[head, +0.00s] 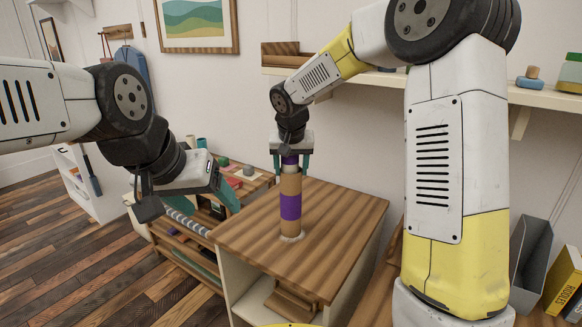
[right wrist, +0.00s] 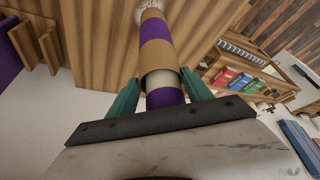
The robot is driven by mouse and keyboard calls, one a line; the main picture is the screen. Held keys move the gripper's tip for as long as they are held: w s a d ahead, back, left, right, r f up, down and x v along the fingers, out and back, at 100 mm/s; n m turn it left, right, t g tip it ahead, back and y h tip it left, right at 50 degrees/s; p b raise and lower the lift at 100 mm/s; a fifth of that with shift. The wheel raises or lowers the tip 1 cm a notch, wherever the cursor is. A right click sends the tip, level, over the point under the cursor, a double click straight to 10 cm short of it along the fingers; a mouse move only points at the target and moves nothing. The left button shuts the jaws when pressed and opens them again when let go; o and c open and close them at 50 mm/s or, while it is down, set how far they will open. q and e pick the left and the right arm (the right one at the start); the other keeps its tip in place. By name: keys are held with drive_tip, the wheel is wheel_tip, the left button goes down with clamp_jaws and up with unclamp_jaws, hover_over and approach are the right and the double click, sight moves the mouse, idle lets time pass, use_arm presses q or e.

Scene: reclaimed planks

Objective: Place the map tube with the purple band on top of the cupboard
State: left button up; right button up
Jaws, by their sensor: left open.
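The map tube with the purple band (head: 290,205) stands upright on the wooden top of the cupboard (head: 330,215). It is brown with a broad purple band, a pale stretch and purple upper end. Its pale foot appears to rest on the top. My right gripper (head: 291,170) points down over the tube's upper end. In the right wrist view its teal fingers (right wrist: 160,88) are on either side of the tube (right wrist: 155,55), with small gaps, so it looks open around it. My left gripper (head: 225,200) is open and empty, left of the cupboard.
A low shelf unit (head: 180,235) with several small items stands left of the cupboard. A wall shelf (head: 390,85) runs behind my right arm. A grey holder (head: 530,260) and a yellow book (head: 565,285) are at right. The cupboard top around the tube is clear.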

drive_tip(key=o, duration=0.3)
drive_tip(key=shift+r, duration=0.1)
drive_tip(key=shift+s+r, duration=0.1)
drive_tip(key=shift+r, duration=0.2)
drive_tip(key=v, duration=1.1)
drive_tip(key=s+d+f, duration=0.1)
drive_tip(key=s+d, duration=0.3)
drive_tip(key=s, duration=0.4)
drive_tip(key=s+d+f+t+y, duration=0.1)
drive_tip(key=s+d, duration=0.4)
drive_tip(key=s, duration=0.3)
drive_tip(key=s+d+y, duration=0.1)
drive_tip(key=s+d, duration=0.4)
drive_tip(key=s, duration=0.4)
drive_tip(key=shift+f, duration=0.4)
